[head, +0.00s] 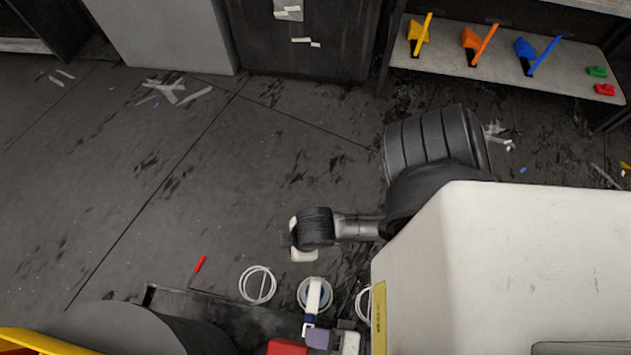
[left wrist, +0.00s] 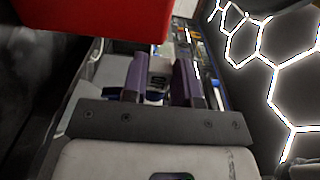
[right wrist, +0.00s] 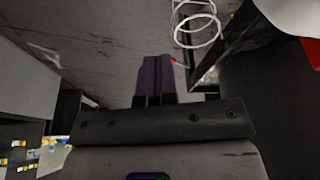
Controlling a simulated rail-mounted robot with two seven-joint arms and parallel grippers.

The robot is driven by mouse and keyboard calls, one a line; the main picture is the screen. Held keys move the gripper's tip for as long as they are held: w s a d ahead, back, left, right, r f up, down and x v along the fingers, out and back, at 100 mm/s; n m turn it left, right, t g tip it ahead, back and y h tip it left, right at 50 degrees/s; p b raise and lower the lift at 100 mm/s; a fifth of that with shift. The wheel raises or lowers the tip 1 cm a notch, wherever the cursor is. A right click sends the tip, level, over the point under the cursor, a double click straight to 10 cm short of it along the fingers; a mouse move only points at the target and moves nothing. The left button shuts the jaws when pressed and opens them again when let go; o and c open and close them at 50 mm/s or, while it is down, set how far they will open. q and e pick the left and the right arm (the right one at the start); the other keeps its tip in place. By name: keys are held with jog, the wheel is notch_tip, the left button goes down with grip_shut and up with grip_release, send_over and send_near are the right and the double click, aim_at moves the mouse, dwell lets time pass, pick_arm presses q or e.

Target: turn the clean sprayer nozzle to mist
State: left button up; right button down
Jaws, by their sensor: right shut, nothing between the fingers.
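My left gripper (left wrist: 160,78) shows two purple fingers set apart. A small pale grey piece with dark marks (left wrist: 159,68) shows in the gap; I cannot tell whether the fingers touch it or which part it is. In the head view one purple finger (head: 318,338) shows at the bottom, beside a white and blue piece (head: 314,296) that may be the sprayer. A nozzle setting cannot be read. My right gripper (right wrist: 153,78) is shut and empty above the dark floor. Its fingertips are not clear in the head view.
A red block (left wrist: 95,18) is close to the left gripper. White coils (head: 258,285) and a red-handled tool (head: 198,266) lie low in the head view. A shelf (head: 450,62) with coloured tools stands at the back. Open floor (head: 120,160) is at left.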

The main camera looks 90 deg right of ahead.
pick_arm(q)
jog(key=o, duration=0.4)
jog(key=s, duration=0.4)
jog(key=s+a, duration=0.1)
jog(key=s, duration=0.8)
jog(key=shift+s+a, duration=0.2)
jog(key=shift+s, duration=0.2)
